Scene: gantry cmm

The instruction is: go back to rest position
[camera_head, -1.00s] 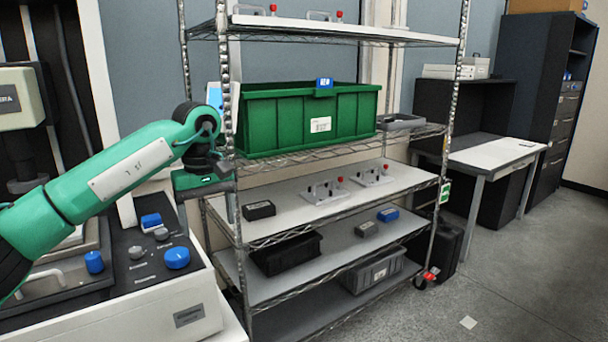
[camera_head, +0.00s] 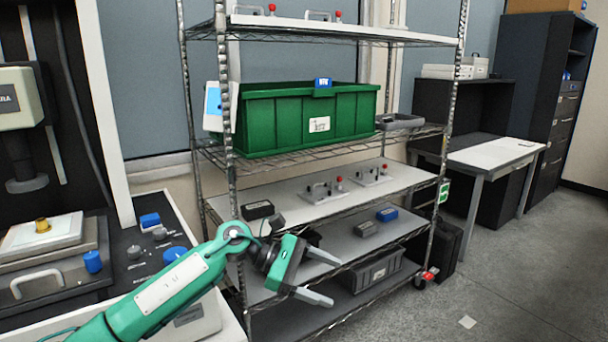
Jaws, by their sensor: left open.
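My left gripper (camera_head: 322,278) is in the lower middle of the head view, in front of the lower shelves of the wire rack. Its two grey fingers are spread apart and point right, with nothing between them. My green left arm comes in from the bottom left. It hides part of the rack's lower left and of the machine's front panel. My right gripper is not in view.
The wire rack (camera_head: 410,182) holds a green bin (camera_head: 270,125), fixtures, small boxes and a grey bin (camera_head: 372,268). A machine (camera_head: 45,240) with blue knobs stands at the left. A desk (camera_head: 490,155) stands at the right.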

